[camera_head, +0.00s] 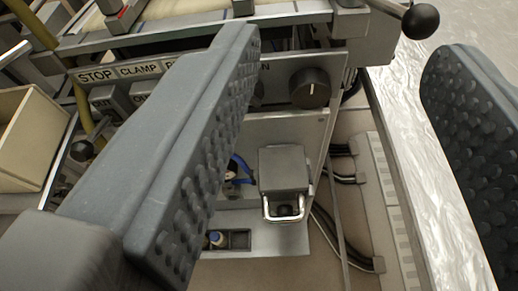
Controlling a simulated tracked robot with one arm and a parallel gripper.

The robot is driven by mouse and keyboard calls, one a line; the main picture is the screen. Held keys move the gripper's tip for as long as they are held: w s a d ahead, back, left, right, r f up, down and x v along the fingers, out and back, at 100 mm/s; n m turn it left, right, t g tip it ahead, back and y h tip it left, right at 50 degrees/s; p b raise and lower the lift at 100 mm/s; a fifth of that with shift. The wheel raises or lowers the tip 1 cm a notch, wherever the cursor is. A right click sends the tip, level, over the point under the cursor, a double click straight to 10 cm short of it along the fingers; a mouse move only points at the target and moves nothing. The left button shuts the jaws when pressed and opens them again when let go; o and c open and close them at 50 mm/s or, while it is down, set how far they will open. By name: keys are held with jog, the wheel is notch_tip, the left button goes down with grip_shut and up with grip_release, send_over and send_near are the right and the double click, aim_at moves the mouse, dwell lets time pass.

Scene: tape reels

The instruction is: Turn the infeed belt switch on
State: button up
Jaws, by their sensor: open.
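A grey control panel (284,72) crosses the upper middle of the view. A black round knob (310,88) with a pale pointer mark sits at its right end. Labels reading STOP (96,75) and CLAMP (139,70) show at the left, with partly hidden labels beside them. No label I can read names the infeed belt switch, so I cannot tell whether the knob is that switch. My gripper (345,60) is open and empty. Its left finger covers the panel's middle; its right finger is at the right edge. The knob appears between them, apart from both.
A black ball-ended lever (420,20) sticks out above the panel's right end. Below are a grey box with a metal loop (284,172) and a small tray holding a bottle (218,239). A cream bin (30,135) is at left. A shiny metal rail (405,170) and cables (350,258) lie right.

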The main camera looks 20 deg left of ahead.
jog(key=s+a+f+m+t+y+b, duration=0.1)
jog(key=a+f+y+b, duration=0.15)
jog(key=f, duration=0.55)
jog(key=a+f+t+y+b, duration=0.15)
jog(key=f+b, duration=0.25)
jog(key=f, duration=0.5)
jog(key=shift+h, duration=0.4)
jog(key=shift+a+b+x, duration=0.2)
jog(key=shift+b+x, duration=0.95)
jog(key=shift+x, duration=5.55)
jog(key=shift+f, duration=0.1)
jog(key=shift+m, duration=0.3)
jog(key=c, duration=1)
